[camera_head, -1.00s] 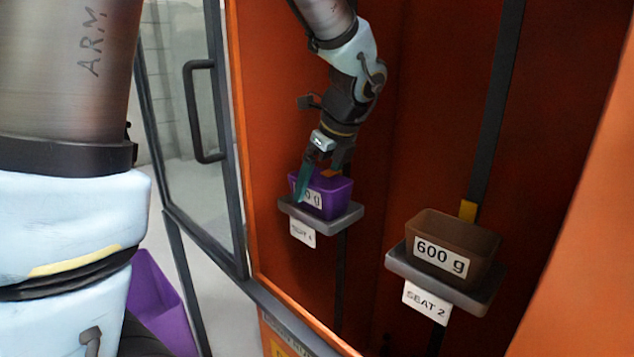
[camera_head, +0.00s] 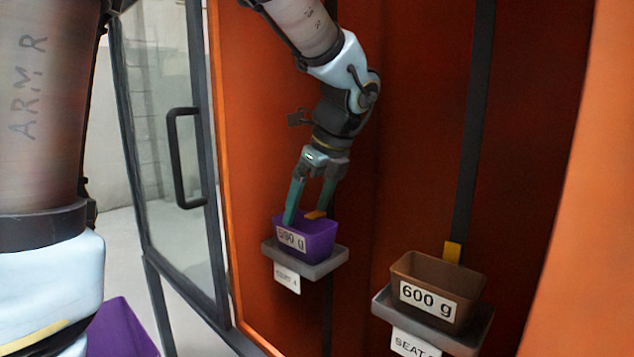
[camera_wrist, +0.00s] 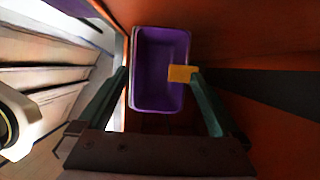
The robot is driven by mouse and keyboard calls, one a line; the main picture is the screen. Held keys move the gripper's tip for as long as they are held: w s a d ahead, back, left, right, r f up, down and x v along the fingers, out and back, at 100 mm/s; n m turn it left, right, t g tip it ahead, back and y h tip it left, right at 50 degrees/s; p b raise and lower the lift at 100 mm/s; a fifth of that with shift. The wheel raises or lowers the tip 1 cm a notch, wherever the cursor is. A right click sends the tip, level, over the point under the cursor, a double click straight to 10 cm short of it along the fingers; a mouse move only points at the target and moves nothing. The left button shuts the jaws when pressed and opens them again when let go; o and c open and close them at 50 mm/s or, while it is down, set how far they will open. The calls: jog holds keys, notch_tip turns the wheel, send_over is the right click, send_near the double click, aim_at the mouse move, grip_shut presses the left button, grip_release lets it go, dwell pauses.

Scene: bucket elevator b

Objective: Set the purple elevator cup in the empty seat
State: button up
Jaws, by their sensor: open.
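The purple cup (camera_head: 308,238) with a weight label sits upright on the grey left seat (camera_head: 333,262) inside the orange housing. The seat's tag is too small to read surely. My gripper (camera_head: 305,215) is above the cup, its two teal fingers apart. In the wrist view the cup (camera_wrist: 160,70) looks empty and lies between and beyond the open fingers (camera_wrist: 158,78). I cannot tell whether a fingertip touches it.
A brown cup (camera_head: 437,290) marked 600 g stands on the right seat (camera_head: 381,305), tagged SEAT 2. A dark vertical strip (camera_head: 470,150) runs behind it. The glass door (camera_head: 160,130) stands open at left. Another purple object (camera_head: 122,330) shows at lower left.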

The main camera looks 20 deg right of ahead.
jog(key=v, duration=0.6)
jog(key=shift+r, duration=0.3)
jog(key=shift+s+d, duration=0.1)
jog(key=shift+s, duration=0.05)
